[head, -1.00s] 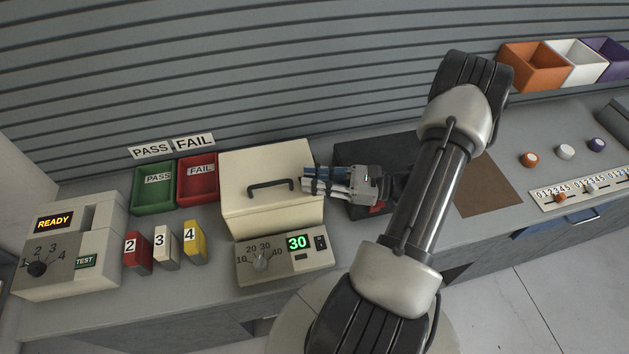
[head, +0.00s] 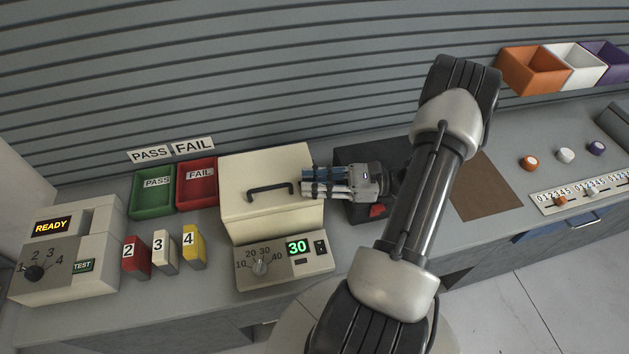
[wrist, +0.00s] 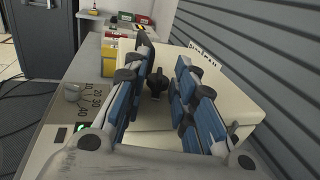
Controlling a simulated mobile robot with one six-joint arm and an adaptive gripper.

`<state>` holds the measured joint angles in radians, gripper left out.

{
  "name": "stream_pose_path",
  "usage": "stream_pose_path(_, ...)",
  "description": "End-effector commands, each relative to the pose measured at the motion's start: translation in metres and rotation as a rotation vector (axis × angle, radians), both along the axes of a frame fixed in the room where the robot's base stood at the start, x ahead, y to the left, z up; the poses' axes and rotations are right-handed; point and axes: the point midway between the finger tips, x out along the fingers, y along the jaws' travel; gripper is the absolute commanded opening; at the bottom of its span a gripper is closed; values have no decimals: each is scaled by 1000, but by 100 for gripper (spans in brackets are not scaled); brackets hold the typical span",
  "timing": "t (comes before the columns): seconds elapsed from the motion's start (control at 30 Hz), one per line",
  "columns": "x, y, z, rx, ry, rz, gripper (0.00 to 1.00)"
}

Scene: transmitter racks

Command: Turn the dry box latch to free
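The dry box is a cream box (head: 245,212) with a black handle on its lid, behind a small control panel. My gripper (head: 306,182) is at the box's right side, fingers pointing left toward it. In the wrist view the box's side (wrist: 150,110) lies ahead. A small black knob-like part, which looks like the latch (wrist: 157,84), shows between the two blue-padded fingers. My gripper (wrist: 164,72) is open, with a gap on both sides of this part. In the head view the fingers hide the latch.
The control panel (head: 286,263) shows a green 30 and has a dial. Green and red bins (head: 153,201) and numbered blocks (head: 165,252) stand left of the box. A dark unit (head: 372,153) with a red part (head: 377,211) lies behind and below my gripper.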

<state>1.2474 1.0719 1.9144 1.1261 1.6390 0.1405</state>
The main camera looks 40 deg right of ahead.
Motion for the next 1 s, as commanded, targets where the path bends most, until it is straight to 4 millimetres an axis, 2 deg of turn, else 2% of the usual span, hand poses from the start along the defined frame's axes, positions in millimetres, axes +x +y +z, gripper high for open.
stream_pose_path(0.27, -4, -5, 0, -1, -1, -4, 25)
stream_pose_path(0.37, -13, -14, 0, -3, -1, -4, 25)
stream_pose_path(0.7, -64, -63, -1, -2, 1, -4, 25)
stream_pose_path(1.0, -85, -83, 0, -1, 1, -1, 25)
